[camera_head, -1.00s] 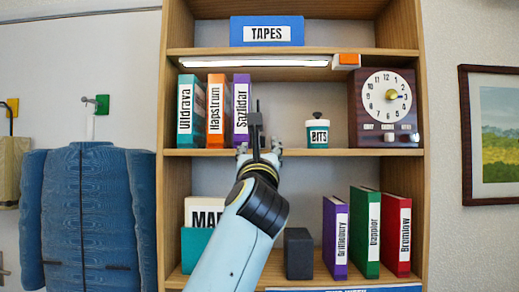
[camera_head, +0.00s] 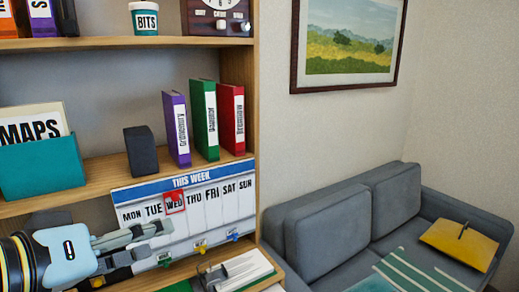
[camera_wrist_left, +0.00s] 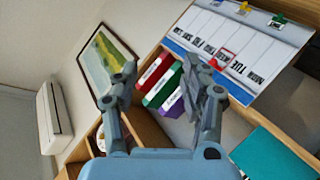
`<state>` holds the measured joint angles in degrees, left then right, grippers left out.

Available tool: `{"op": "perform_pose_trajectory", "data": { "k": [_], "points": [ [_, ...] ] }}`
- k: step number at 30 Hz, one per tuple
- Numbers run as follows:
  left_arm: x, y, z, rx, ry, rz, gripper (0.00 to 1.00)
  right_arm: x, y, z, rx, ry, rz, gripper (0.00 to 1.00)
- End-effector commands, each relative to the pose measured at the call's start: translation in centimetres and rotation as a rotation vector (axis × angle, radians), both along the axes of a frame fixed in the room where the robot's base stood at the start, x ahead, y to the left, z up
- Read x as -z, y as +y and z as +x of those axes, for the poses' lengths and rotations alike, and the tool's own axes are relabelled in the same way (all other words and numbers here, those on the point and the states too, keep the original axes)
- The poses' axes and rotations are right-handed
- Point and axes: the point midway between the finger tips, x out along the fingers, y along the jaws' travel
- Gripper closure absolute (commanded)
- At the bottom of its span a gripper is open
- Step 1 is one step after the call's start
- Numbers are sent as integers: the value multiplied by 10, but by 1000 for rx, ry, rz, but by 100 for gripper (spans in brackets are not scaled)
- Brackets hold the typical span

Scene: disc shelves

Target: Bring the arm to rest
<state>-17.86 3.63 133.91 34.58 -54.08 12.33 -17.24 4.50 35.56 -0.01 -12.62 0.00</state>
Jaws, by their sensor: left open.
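My left gripper (camera_head: 155,240) is at the lower left of the head view, in front of the shelf. Its fingers point right, before the week planner (camera_head: 190,210). The left wrist view also shows the gripper (camera_wrist_left: 166,82), with its two fingers apart and nothing between them. Beyond the fingers are the purple binder (camera_wrist_left: 174,104), green binder (camera_wrist_left: 163,88) and red binder (camera_wrist_left: 153,71). My right gripper is not in view.
The shelf holds a teal box of maps (camera_head: 42,168) and a dark block (camera_head: 141,150). A BITS jar (camera_head: 145,20) stands above. A lower tray (camera_head: 240,272) holds papers. A grey sofa (camera_head: 320,240) stands to the right, with a yellow cushion (camera_head: 460,243).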

Motion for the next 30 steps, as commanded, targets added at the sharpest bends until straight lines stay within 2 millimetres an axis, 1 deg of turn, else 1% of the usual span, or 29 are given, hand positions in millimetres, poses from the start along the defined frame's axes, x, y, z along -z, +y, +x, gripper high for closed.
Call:
{"op": "perform_pose_trajectory", "data": {
  "k": [1,3,5,6,8,9,11,12,14,15,20,21,23,24,26,27,29,30],
  "points": [
    [29,10,-22,20,83,133,54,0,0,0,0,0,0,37],
    [60,27,-51,43,192,296,54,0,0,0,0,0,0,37],
    [81,42,-74,60,278,414,54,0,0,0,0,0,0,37],
    [92,53,-89,68,332,483,54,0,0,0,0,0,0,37],
    [105,68,-112,81,411,576,54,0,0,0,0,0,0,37],
    [112,78,-126,88,461,632,54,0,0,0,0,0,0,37],
    [120,93,-148,97,536,711,54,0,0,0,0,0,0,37],
    [124,104,-162,103,586,761,54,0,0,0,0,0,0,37],
    [128,118,-184,111,662,831,54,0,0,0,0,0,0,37],
    [152,120,-179,112,667,830,54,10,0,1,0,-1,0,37],
    [232,124,-168,114,687,821,54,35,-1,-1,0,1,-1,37],
    [254,125,-166,115,693,819,54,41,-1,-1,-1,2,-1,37],
    [288,127,-165,116,704,818,54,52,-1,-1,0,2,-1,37],
    [312,129,-165,116,711,816,54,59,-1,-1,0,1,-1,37],
    [354,131,-168,119,725,814,54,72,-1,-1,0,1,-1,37],
    [384,133,-170,120,732,813,54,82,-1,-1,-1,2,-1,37],
    [433,137,-178,123,749,810,54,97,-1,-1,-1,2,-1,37],
    [467,139,-185,125,759,807,54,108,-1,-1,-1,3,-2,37]
  ]
}}
